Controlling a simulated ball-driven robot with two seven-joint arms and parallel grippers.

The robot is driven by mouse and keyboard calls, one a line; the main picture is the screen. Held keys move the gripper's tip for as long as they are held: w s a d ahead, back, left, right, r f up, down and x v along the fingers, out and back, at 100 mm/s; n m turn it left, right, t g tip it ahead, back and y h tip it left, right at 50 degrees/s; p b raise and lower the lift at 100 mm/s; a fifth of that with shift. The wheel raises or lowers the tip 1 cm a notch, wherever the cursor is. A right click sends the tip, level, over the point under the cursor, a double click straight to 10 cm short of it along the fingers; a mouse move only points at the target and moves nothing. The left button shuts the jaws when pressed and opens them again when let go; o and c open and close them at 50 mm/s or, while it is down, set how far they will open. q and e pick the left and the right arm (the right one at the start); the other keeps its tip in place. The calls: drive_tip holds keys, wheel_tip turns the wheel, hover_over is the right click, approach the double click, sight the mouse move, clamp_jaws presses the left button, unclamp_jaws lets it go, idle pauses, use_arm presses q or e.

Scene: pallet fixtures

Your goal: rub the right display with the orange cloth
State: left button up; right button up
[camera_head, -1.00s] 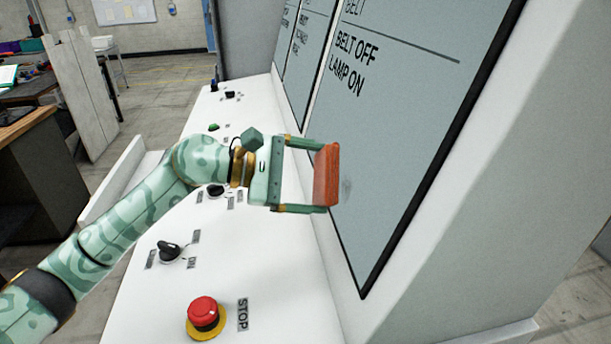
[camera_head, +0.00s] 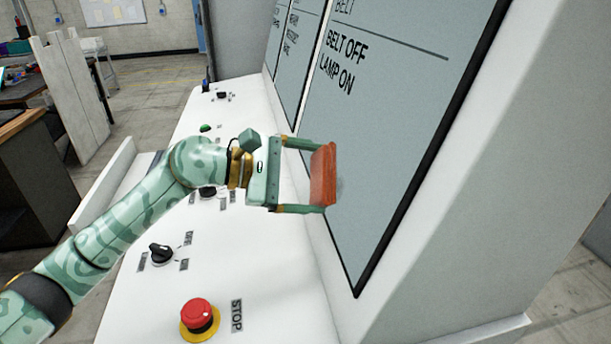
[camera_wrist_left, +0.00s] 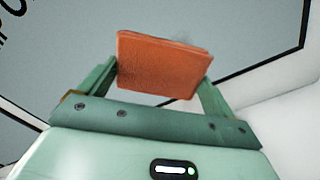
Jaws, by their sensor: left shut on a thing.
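The orange cloth (camera_head: 324,174) is a flat folded pad held between the fingers of my left gripper (camera_head: 323,176). The gripper is shut on it. In the left wrist view the cloth (camera_wrist_left: 163,66) spans between both fingertips, in front of the grey screen. The right display (camera_head: 385,130) is a large grey panel with a black frame, reading "BELT OFF" and "LAMP ON". The cloth is at the lower left part of this display; whether it touches cannot be told for sure. A faint dark smudge (camera_head: 340,186) shows just right of the cloth. My right gripper is not in view.
Below the displays is a white sloped console (camera_head: 245,265) with a red stop button (camera_head: 199,315), a black rotary knob (camera_head: 161,252) and other switches under my left arm. Another display (camera_head: 293,60) stands farther left. A wooden bench and boards are at the far left.

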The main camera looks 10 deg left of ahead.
sight(321, 191)
use_arm(q)
drive_tip(key=shift+w+d+f, duration=0.15)
drive_tip(key=shift+w+d, duration=0.05)
drive_tip(key=shift+d, duration=0.3)
drive_tip(key=shift+s, duration=0.1)
drive_tip(key=s+p, duration=0.1)
drive_tip(key=s+d, duration=0.1)
drive_tip(key=s, duration=0.1)
drive_tip(key=shift+p, duration=0.35)
drive_tip(key=shift+s+d, duration=0.2)
drive_tip(key=shift+s, duration=0.1)
drive_tip(key=shift+d, duration=0.1)
drive_tip(key=w+b, duration=0.1)
drive_tip(key=b, duration=0.1)
drive_tip(key=w+a+b, duration=0.1)
drive_tip(key=shift+w+f, duration=0.25)
drive_tip(key=shift+w, duration=0.05)
drive_tip(key=shift+w+a+r+b, duration=0.2)
drive_tip(key=shift+w+a+b, duration=0.1)
drive_tip(key=shift+w+b, duration=0.25)
